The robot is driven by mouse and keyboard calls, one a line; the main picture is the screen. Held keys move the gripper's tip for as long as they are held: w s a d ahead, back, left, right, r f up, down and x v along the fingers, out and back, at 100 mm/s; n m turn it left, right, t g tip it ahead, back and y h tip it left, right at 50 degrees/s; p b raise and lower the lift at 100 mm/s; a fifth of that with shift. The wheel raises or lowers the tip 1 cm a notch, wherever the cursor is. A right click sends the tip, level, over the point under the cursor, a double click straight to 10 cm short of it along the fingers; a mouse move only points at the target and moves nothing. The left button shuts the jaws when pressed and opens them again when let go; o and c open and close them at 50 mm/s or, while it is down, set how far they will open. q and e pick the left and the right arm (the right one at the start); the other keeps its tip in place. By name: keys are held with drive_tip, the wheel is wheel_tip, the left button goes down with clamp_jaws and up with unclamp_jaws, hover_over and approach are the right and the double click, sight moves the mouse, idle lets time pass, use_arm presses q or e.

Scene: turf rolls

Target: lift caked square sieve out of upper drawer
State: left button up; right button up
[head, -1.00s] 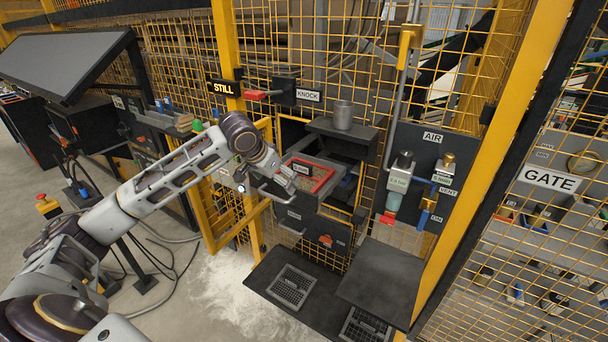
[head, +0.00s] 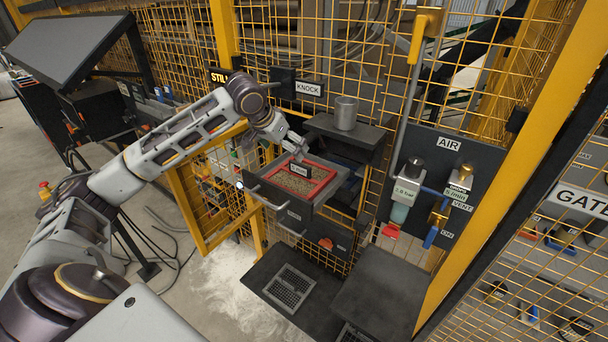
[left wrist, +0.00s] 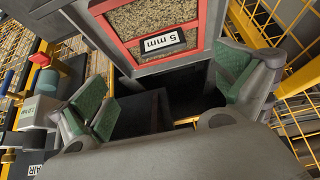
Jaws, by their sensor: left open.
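The square sieve (head: 292,181) has a red frame and a mesh caked with brown grit. It lies in the pulled-out upper drawer (head: 262,190), and a "5 mm" tag stands at its far edge. In the left wrist view the sieve's red edge (left wrist: 150,56) and the tag (left wrist: 163,42) are above and between my finger pads. My left gripper (head: 298,158) is over the drawer's far end, close to the tag. Its green-padded fingers (left wrist: 165,95) are spread wide with nothing between them. Whether they touch the sieve I cannot tell. My right gripper is not in view.
A metal cup (head: 345,113) stands on a dark shelf behind the drawer. An open yellow mesh door (head: 205,205) is at the left. The air panel (head: 440,185) and a yellow post are at the right. A grated dark platform (head: 288,287) lies below.

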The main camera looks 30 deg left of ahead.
sight(299, 164)
use_arm(q)
drive_tip(key=p+x, duration=0.1)
drive_tip(key=x, duration=0.6)
drive_tip(key=shift+f, duration=0.1)
drive_tip(key=shift+w+f, duration=0.35)
drive_tip(key=shift+f, duration=0.15)
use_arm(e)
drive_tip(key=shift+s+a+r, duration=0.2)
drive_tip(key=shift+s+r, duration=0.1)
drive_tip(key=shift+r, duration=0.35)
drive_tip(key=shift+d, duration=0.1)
use_arm(q)
drive_tip(key=shift+w+p+x, duration=0.2)
drive_tip(key=shift+p+x, duration=0.8)
drive_tip(key=shift+x, duration=0.8)
drive_tip(key=shift+w+a+f, duration=0.1)
drive_tip(key=shift+w+f, duration=0.3)
drive_tip(key=shift+f, duration=0.15)
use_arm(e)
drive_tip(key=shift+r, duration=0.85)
